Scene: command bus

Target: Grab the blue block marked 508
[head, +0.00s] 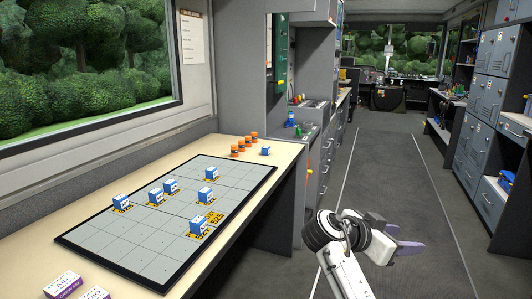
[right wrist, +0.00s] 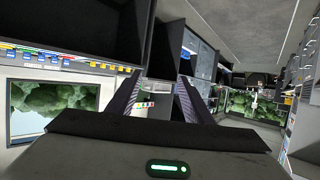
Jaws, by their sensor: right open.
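Several blue-topped blocks with white sides stand on a dark-framed grey grid board (head: 130,262) on the desk. One block (head: 121,202) is at the left, two (head: 156,195) (head: 170,185) are close together in the middle, one (head: 207,200) is right of them and one (head: 197,225) is nearest the front right. Yellow number labels lie by them. I cannot read which one is 508. Another blue block (head: 265,151) sits on the bare desk beyond the board. My right gripper (head: 408,238) is open and empty over the aisle, well right of the desk. My left gripper is out of view.
Orange pots (head: 245,143) stand at the desk's far end. Small white and purple boxes (head: 62,284) lie at its near left corner. A grey cabinet (head: 240,75) rises past the desk. The aisle floor (head: 390,150) is clear, with lockers (head: 484,85) at right.

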